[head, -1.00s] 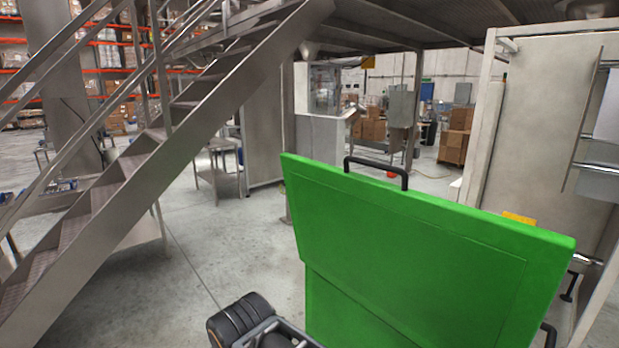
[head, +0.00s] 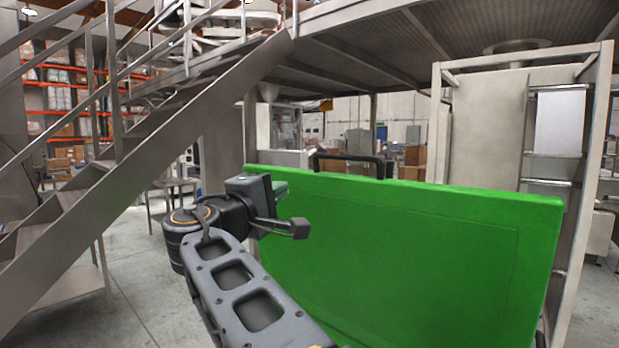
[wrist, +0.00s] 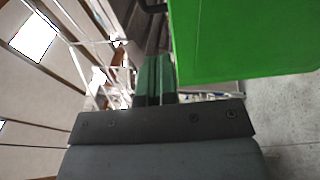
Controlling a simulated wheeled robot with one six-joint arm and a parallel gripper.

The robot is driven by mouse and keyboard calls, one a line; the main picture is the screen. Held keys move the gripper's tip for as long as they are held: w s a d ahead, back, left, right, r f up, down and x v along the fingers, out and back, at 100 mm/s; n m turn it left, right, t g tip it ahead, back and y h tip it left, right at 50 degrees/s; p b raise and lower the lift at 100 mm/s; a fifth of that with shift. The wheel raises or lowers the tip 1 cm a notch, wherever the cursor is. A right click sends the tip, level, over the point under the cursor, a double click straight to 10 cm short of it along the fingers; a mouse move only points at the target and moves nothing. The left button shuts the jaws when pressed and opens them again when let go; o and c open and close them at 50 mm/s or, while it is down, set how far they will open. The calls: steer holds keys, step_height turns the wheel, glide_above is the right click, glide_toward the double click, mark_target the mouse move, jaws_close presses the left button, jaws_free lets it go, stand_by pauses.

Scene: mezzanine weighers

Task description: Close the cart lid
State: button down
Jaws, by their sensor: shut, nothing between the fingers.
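The green cart lid (head: 400,245) stands raised, its broad flat face filling the lower right of the head view. A black bar handle (head: 350,158) sits on its top edge. In the wrist view the lid (wrist: 240,40) is a green panel at upper right. My gripper (head: 279,189) is at the lid's upper left corner in the head view. Its two fingers (wrist: 154,80) are shut and empty, just left of the lid in the wrist view. I cannot tell whether they touch it. The cart's body is mostly hidden.
A metal staircase (head: 150,165) rises on the left to a mezzanine (head: 400,45). A pale cabinet in a steel frame (head: 440,130) stands close behind the lid on the right. Bare concrete floor (head: 140,270) shows between the stairs and my arm.

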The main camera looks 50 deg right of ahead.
mark_target(315, 167)
steer(key=p+x, duration=0.3)
steer(key=x, duration=0.8)
steer(key=shift+d+r+p, duration=0.15)
steer(key=shift+r+p, duration=0.05)
steer(key=shift+p, duration=0.2)
steer(key=shift+x, duration=0.85)
steer(key=shift+f, duration=0.1)
